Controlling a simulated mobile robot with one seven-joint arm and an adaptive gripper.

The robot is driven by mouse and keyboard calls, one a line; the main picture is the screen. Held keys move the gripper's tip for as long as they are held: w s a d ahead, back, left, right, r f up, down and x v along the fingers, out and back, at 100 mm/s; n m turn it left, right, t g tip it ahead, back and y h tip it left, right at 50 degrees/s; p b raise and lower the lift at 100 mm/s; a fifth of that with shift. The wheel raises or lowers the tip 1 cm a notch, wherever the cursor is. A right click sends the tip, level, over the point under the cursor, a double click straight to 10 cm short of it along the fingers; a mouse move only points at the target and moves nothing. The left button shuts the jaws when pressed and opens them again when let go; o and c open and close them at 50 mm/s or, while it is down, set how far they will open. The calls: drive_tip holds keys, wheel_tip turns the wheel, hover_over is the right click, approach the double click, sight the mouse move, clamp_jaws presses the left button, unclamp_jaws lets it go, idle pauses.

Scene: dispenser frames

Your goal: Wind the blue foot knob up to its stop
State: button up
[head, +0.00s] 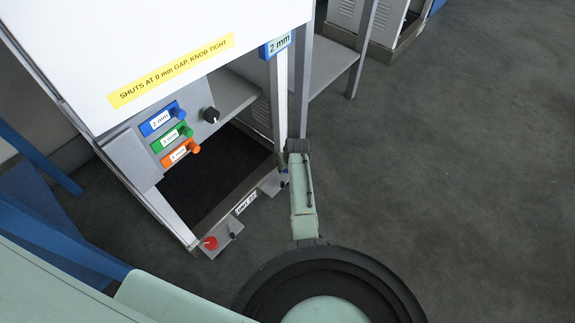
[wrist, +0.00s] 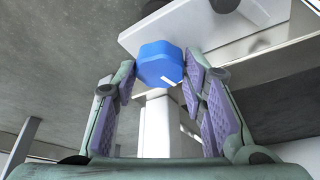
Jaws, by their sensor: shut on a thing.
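The blue foot knob (wrist: 160,64) is an eight-sided block with a white mark near its lower right edge, under a pale foot plate (wrist: 200,25) in the wrist view. My gripper (wrist: 162,72) has its purple-padded fingers on either side of the knob, shut on it near the fingertips. A white post shows below the knob in that view. In the head view my green forearm (head: 303,205) reaches down to the cabinet's right front corner. The fingers and the knob are largely hidden there.
A red knob (head: 210,243) sits on the other foot plate at the cabinet's front left. Blue, green and orange tagged handles (head: 176,112) and a black knob (head: 210,115) are on the panel above. Dark floor (head: 450,170) to the right is clear.

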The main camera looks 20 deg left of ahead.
drive_tip(key=c, duration=0.3)
drive_tip(key=shift+c, duration=0.2)
drive_tip(key=shift+n, duration=0.4)
drive_tip(key=n+b, duration=0.1)
drive_tip(key=n, duration=0.1)
drive_tip(key=shift+w+d+f+n+g+y, duration=0.1)
drive_tip(key=shift+n+g+y, duration=0.2)
drive_tip(key=shift+g+y, duration=0.1)
drive_tip(key=shift+n+g+y+b, duration=0.3)
drive_tip(key=shift+n+g+b, duration=0.65)
drive_tip(key=shift+n, duration=0.95)
drive_tip(key=o, duration=1.2)
drive_tip(key=shift+c, duration=0.2)
